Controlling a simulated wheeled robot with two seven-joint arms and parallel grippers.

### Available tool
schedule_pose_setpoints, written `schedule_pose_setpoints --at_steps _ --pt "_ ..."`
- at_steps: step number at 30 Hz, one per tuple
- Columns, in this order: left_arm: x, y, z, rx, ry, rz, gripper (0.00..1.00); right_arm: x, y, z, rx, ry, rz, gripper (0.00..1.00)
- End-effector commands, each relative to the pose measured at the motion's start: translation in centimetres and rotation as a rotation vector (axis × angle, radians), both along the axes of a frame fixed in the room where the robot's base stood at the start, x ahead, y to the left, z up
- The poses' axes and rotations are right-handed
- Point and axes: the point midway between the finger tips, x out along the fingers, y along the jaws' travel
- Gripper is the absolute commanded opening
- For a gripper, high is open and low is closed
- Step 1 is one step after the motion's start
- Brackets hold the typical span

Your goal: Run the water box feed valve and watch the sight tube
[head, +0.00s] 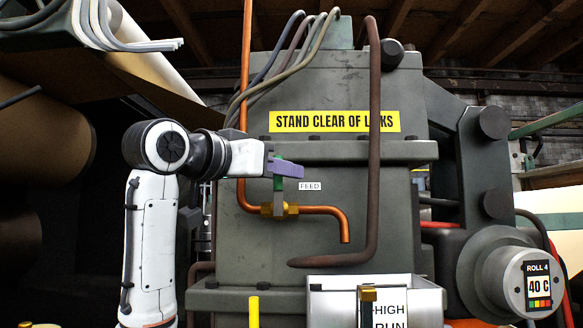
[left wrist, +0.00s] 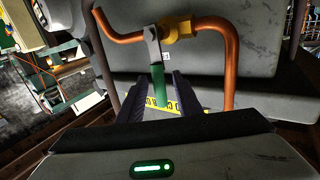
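The feed valve has a brass body (head: 279,209) on a copper pipe and a lever with a green grip (head: 278,183), beside a FEED label (head: 310,186). The lever points up. My left gripper (head: 287,168) is at the grip, its purple fingers partly covering it. In the left wrist view, the green grip (left wrist: 159,90) lies between the two fingers (left wrist: 161,88), with narrow gaps visible at its sides. The brass body (left wrist: 178,28) is beyond. A plate marked HIGH and RUN (head: 392,311) stands low, with a brass-capped upright piece (head: 368,294), probably the sight tube; its level cannot be read. My right gripper is not in view.
The copper spout (head: 345,238) ends above the pale box (head: 325,302). A rusty pipe (head: 374,150) runs down to the right of the valve. A yellow warning sign (head: 334,121) is above.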

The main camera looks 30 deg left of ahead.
Motion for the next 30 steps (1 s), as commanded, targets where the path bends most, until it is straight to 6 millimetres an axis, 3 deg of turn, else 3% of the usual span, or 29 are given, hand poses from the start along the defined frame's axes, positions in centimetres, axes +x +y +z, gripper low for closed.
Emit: schedule_pose_setpoints --at_steps 7,17,23,30 --pt "3.0 -0.1 0.0 0.001 0.003 0.0 0.32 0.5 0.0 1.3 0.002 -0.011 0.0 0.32" --pt "3.3 -0.2 -0.1 0.001 0.0 0.0 0.32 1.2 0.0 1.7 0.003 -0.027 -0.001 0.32" --pt "3.3 -0.1 -0.1 0.001 0.0 0.0 0.0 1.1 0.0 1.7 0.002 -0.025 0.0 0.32" --pt "3.3 -0.1 -0.1 0.0 -0.001 0.001 0.0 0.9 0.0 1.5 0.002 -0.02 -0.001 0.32"
